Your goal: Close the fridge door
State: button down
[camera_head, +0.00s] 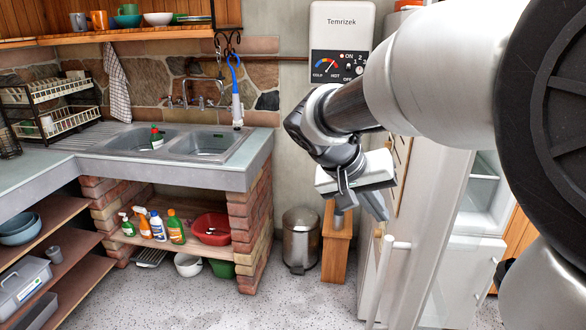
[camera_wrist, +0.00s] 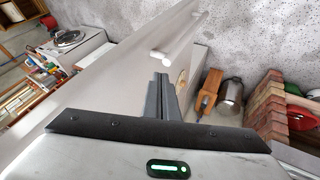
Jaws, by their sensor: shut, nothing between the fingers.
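The fridge door (camera_head: 432,225) is white and stands open at the right of the head view, with its bar handle (camera_head: 388,246) low on its left part. Right of it shows part of the fridge's pale inside (camera_head: 483,190) with shelves. My gripper (camera_head: 376,206) is shut and empty, close to the door and above the handle. In the wrist view, the fingers (camera_wrist: 163,84) lie in front of the door's broad face (camera_wrist: 110,88), and the handle (camera_wrist: 182,40) is just beyond them. I cannot tell whether the fingers touch the door. My arm hides the door's upper part.
A metal bin (camera_head: 300,240) and a wooden stand (camera_head: 336,244) are on the floor left of the door. The brick-based sink counter (camera_head: 259,165) is farther left. The speckled floor (camera_head: 225,300) in front is clear.

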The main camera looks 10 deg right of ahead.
aim_at(413, 234)
jog(key=shift+d+f, duration=0.7)
jog(key=shift+d, duration=0.4)
jog(key=shift+d+f, duration=0.65)
jog(key=shift+d, duration=0.5)
jog(key=shift+d+f, duration=0.7)
jog(key=shift+d, duration=0.4)
jog(key=shift+d, duration=0.1)
